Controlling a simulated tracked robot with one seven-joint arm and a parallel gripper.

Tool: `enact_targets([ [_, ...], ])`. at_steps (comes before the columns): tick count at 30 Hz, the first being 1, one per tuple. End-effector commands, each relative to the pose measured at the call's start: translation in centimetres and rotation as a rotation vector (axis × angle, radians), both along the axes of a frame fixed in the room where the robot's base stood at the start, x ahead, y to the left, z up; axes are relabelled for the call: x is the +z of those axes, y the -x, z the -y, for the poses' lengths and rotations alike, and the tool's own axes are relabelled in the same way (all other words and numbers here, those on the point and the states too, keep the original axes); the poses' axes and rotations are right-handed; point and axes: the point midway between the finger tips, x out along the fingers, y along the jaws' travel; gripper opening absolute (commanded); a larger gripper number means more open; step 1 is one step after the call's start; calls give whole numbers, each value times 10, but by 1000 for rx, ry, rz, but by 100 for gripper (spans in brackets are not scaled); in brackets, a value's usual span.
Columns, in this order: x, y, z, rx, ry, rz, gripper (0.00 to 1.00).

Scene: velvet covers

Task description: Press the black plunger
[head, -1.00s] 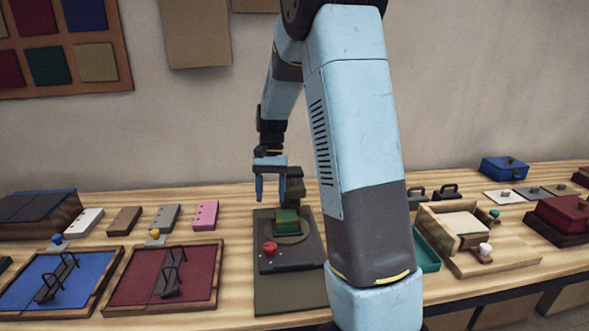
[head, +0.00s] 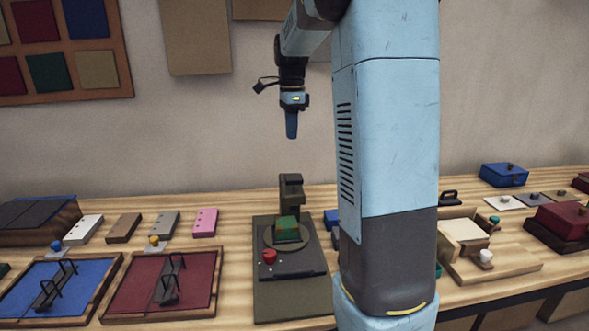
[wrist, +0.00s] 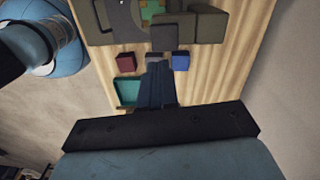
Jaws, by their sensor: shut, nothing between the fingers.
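A dark press-like stand (head: 290,295) sits on the table left of my arm. A dark upright block (head: 291,188) rises at its back, and a green block (head: 286,226) rests on its round plate. A red knob (head: 268,257) is at its front left. I cannot tell for sure which dark part is the black plunger; the upright block may be it. My gripper (head: 291,130) is shut and empty, pointing down, well above the upright block and apart from it. In the wrist view, my closed fingers (wrist: 156,75) show below the stand (wrist: 100,25).
Behind the stand, the wrist view shows a maroon block (wrist: 127,62), a blue block (wrist: 180,61) and a teal tray (wrist: 128,92). Blue (head: 45,285) and red (head: 165,282) framed panels lie left. A wooden box (head: 468,238) stands right. My arm hides part of the table.

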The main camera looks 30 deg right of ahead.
Motion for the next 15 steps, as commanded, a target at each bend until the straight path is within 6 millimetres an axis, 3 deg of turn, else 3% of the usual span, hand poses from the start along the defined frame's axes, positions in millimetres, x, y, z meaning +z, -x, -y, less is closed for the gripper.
enact_targets([
  [6, 17, 0, 7, -110, 17, 25, 0],
  [15, 18, 0, 8, -121, 18, 27, 0],
])
